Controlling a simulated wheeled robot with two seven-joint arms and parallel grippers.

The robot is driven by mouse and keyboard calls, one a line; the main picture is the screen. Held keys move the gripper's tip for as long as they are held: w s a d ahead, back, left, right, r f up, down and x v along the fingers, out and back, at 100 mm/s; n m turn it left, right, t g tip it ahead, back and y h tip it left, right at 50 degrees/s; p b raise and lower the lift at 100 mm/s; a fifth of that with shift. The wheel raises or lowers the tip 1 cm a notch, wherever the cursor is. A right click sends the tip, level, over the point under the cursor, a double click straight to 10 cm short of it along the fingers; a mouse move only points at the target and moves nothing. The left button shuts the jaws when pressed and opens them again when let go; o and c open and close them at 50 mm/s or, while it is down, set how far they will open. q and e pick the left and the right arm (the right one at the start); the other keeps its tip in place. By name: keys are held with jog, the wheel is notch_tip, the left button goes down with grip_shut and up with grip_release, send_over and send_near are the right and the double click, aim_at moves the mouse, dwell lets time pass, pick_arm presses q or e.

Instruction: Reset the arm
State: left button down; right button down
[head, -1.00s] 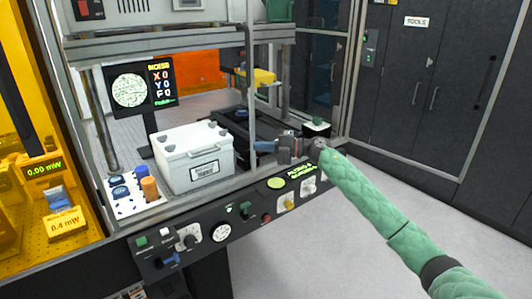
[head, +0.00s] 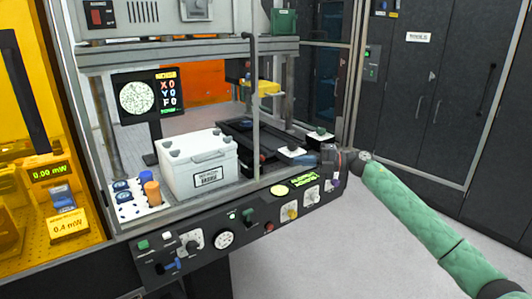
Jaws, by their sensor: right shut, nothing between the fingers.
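My right arm (head: 425,215), in a green quilted sleeve, comes in from the lower right. Its gripper (head: 303,160) points left over the right end of the bench's front edge, above the control panel. The fingers are shut and hold nothing. Whether the fingers touch the small white-topped item (head: 291,151) beside them, I cannot tell. My left arm and gripper are out of view.
The control panel (head: 165,248) with knobs and switches runs along the front. A white box (head: 212,180), a tray of bottles (head: 127,211) and a monitor (head: 136,97) stand behind it. An orange-yellow enclosure (head: 88,250) is at left. The floor at right is clear.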

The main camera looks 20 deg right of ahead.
jog(key=w+d+r+m+t+h, duration=0.3)
jog(key=d+r+m+t+h, duration=0.25)
jog(key=m+t+h, duration=0.3)
jog(key=w+d+r+m+t+h, duration=0.35)
jog(key=r+m+t+h, duration=0.35)
jog(key=m+h, duration=0.25)
jog(key=s+a+f+m+g+h, duration=0.1)
jog(key=s+a+f+m+g, duration=0.45)
jog(key=s+f, duration=0.65)
jog(key=s+a+f+m+g+h, duration=0.1)
jog(key=s+a+f+m+g, duration=0.45)
jog(key=f, duration=1.05)
jog(key=s+a+f+g+y, duration=0.1)
jog(key=s+a+f+g, duration=0.2)
jog(key=s, duration=1)
jog(key=s+a+f+g+y, duration=0.2)
jog(key=s+a+f+g, duration=0.1)
jog(key=s+a+f, duration=0.6)
jog(key=s+a+f+g+y, duration=0.2)
jog(key=s+a+f, duration=0.3)
jog(key=s+f, duration=0.8)
jog(key=s+g, duration=0.1)
jog(key=s, duration=0.5)
jog(key=shift+s+a, duration=0.25)
jog(key=shift+a, duration=0.15)
jog(key=shift+a, duration=0.15)
